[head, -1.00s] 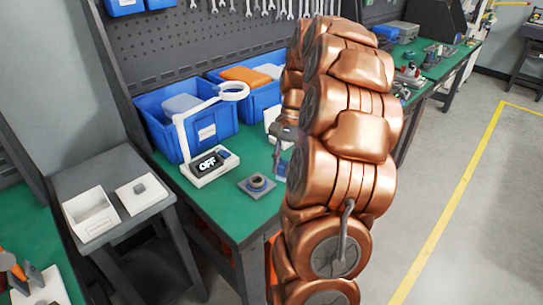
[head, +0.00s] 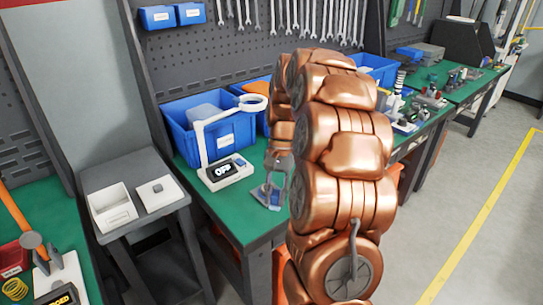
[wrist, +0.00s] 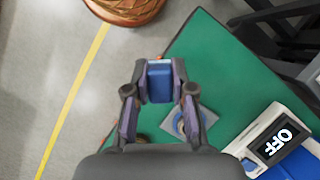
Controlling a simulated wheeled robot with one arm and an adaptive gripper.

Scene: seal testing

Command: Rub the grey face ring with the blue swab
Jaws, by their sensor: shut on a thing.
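My gripper (wrist: 158,88) is shut on the blue swab (wrist: 160,82), whose blue block shows between the fingertips in the wrist view. The grey face ring (wrist: 187,121) lies on a small light plate on the green bench top, near its front edge. In the wrist view the ring sits below and right of the swab, partly behind a finger. In the head view my gripper (head: 276,176) is over the plate area and covers much of the ring. I cannot tell whether swab and ring touch; in the wrist view they look apart.
A white lamp stand with a display reading OFF (head: 222,170) stands left of the ring. Blue bins (head: 213,138) are behind it.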

